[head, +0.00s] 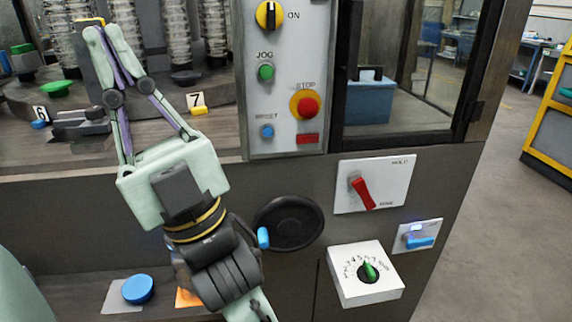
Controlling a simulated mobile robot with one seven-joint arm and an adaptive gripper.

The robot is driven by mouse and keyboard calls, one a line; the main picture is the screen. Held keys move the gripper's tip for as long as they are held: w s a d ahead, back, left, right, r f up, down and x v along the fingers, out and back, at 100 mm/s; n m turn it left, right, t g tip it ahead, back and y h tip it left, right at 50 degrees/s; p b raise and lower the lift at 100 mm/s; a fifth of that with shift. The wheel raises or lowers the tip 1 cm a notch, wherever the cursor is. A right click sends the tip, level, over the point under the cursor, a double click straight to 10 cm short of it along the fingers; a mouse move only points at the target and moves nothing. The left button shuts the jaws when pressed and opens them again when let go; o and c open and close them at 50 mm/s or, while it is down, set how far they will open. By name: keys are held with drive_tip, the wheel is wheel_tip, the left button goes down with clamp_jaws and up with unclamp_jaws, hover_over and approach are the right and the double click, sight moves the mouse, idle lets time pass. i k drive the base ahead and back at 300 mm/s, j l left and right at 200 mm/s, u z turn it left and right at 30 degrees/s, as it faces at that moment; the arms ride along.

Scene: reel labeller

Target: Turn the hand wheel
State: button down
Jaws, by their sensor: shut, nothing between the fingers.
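The hand wheel (296,218) is a black disc on the dark front panel of the machine, below the control panel. It has a blue handle (263,238) at its left edge. My gripper (106,30) is pale green and points up and away, with its fingers shut and empty. Its fingertips are well above and left of the wheel, in front of the machine's deck. My wrist lies just left of the wheel, close to the blue handle in the picture. I cannot tell whether they touch.
Right of the wheel are a red lever switch (362,191), a dial with a green pointer (369,270) and a blue switch (419,242). Above is a control panel (284,110) with a red stop button. A blue button (138,289) sits at lower left. Open floor lies right.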

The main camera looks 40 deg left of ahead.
sight(292, 223)
drive_tip(key=u, duration=1.15)
